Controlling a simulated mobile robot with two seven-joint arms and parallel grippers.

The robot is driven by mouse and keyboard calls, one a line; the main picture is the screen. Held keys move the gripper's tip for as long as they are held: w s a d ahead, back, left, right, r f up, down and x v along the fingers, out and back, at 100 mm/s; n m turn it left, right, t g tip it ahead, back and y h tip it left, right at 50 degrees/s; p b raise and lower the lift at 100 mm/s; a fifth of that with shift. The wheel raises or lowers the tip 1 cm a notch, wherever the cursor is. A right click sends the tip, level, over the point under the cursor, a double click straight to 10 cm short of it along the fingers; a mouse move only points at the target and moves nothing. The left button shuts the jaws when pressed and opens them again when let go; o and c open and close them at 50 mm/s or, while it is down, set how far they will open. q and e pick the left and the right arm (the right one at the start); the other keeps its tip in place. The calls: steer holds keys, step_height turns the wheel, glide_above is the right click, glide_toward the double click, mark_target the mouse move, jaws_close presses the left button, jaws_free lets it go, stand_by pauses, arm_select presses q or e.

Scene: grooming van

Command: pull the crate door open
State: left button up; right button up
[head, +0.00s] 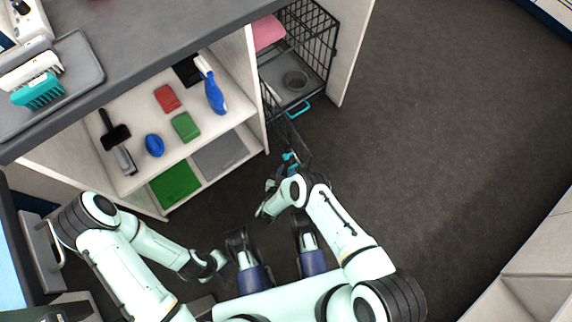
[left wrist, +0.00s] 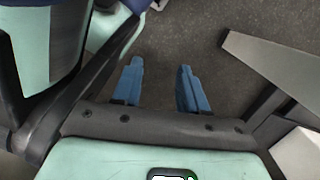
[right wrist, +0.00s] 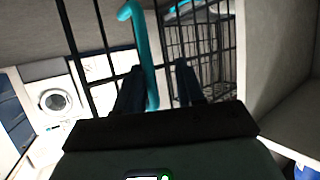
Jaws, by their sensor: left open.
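The black wire crate (head: 312,40) stands in the bay at the right end of the counter. Its wire door (head: 288,132) is swung out from the crate front, leaving the opening uncovered. The door's bars (right wrist: 108,50) also show in the right wrist view. My right gripper (head: 287,168) is at the door's outer end. In the right wrist view, the teal door handle (right wrist: 148,60) stands between its fingers (right wrist: 160,80), nearer the left one, with a gap beside it. My left gripper (left wrist: 160,82) is open and empty above the floor, away from the crate.
The dark floor (head: 430,130) to the right is clear.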

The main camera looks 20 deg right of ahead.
arm_select(q)
steer(key=shift+w, duration=0.1)
arm_select(e)
steer(key=shift+r, duration=0.15)
arm_select(q)
steer(key=w+d+r+t+p, duration=0.1)
steer(key=w+r+t+p, duration=0.35)
steer(key=w+r, duration=0.45)
arm_select(e)
step_height(320, 180, up, 16)
steer(key=p, duration=0.2)
glide_above(286, 157)
steer(key=s, duration=0.2)
steer(key=shift+a+f, duration=0.2)
steer(key=shift+a, duration=0.15)
arm_select(q)
steer(key=shift+m+g+h, duration=0.3)
steer(key=shift+m+g, duration=0.2)
steer(key=shift+g, duration=0.35)
steer(key=s+d+r+p, duration=0.1)
steer(key=s+d+r, duration=0.1)
steer(key=shift+s+d+r+p, duration=0.1)
steer(key=shift+s+d+p, duration=0.2)
steer(key=shift+d+p, duration=0.05)
arm_select(e)
step_height(286, 157, up, 4)
steer(key=shift+r, duration=0.1)
